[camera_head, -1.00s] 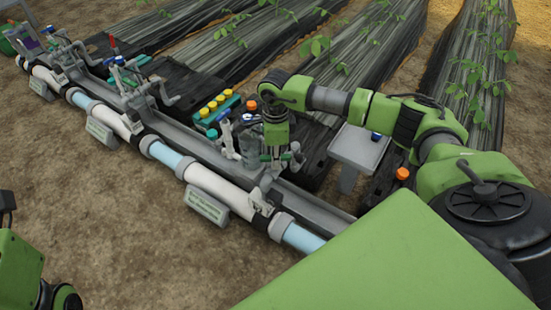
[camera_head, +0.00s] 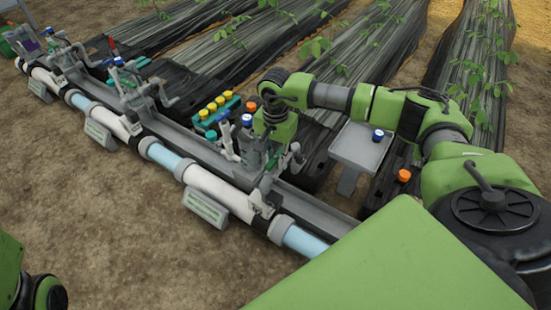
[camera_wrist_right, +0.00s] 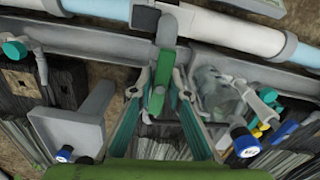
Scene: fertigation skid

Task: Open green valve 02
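A green valve lever (camera_wrist_right: 157,98) on a grey fitting shows in the right wrist view. My right gripper (camera_wrist_right: 160,82) has one finger on each side of it, with visible gaps, so it looks open and not closed on the lever. In the head view my right gripper (camera_head: 266,160) points down over the pipe's right-hand valve fittings (camera_head: 262,193); its fingertips are mostly hidden. A label plate (camera_head: 205,207) sits in front of the pipe there; I cannot read its number. Only part of my left arm shows at bottom left; its gripper is out of view.
The white and blue pipe (camera_head: 215,186) runs diagonally along a grey channel. A grey stand (camera_head: 360,150) with a blue-capped bottle (camera_head: 377,135) stands right of the gripper. A rack of yellow-capped bottles (camera_head: 216,108) is behind the pipe. Bare soil in front is clear.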

